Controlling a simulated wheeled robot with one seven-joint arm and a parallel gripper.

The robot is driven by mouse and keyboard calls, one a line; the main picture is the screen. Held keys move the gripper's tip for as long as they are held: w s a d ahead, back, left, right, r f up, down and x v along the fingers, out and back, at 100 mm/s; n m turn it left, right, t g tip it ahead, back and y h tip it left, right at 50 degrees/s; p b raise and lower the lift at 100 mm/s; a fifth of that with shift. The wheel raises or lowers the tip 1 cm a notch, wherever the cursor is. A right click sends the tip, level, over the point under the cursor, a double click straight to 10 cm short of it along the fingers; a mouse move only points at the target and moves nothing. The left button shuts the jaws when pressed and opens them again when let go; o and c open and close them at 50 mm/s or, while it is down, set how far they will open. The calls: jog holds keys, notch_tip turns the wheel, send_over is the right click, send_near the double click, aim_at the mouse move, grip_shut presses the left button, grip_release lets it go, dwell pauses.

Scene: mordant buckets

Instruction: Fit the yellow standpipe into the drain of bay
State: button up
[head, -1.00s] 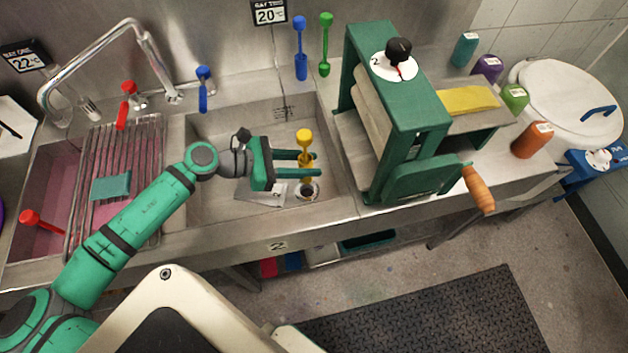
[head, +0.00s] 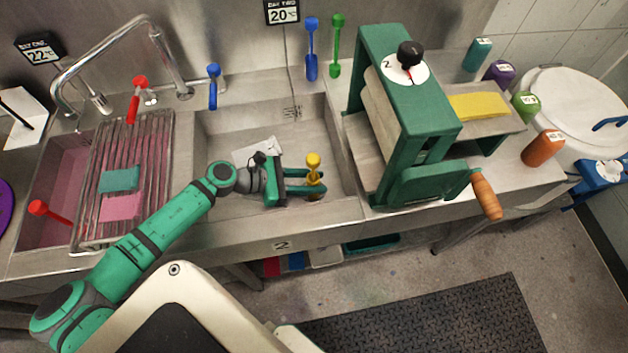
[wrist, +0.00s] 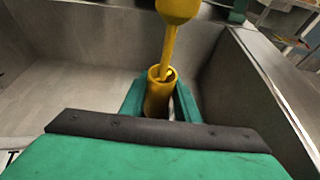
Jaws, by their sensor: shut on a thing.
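The yellow standpipe (head: 313,160) stands about upright over the floor of the right-hand sink, marked 2 (head: 281,245). My gripper (head: 321,182) reaches in from the left and is shut on it below the round knob. In the wrist view the wider yellow sleeve (wrist: 157,97) of the standpipe sits between my green fingers (wrist: 158,103), with the thin stem and knob above. The drain is hidden behind the standpipe and fingers; I cannot tell whether the lower end is in it.
A green press (head: 415,120) stands close on the right. A metal rack (head: 125,170) covers much of the left, pink-tinted sink. A faucet (head: 150,50) and blue (head: 311,50) and green (head: 337,45) tools are at the back. A pale sheet (head: 257,149) shows behind my gripper.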

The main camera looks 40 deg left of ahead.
jog(key=shift+f, duration=0.1)
jog(key=o, duration=1.1)
jog(key=shift+c, duration=0.2)
jog(key=shift+s+r, duration=0.1)
jog(key=shift+r, duration=0.1)
jog(key=v, duration=0.7)
jog(key=shift+s+a, duration=0.15)
jog(key=shift+a, duration=0.05)
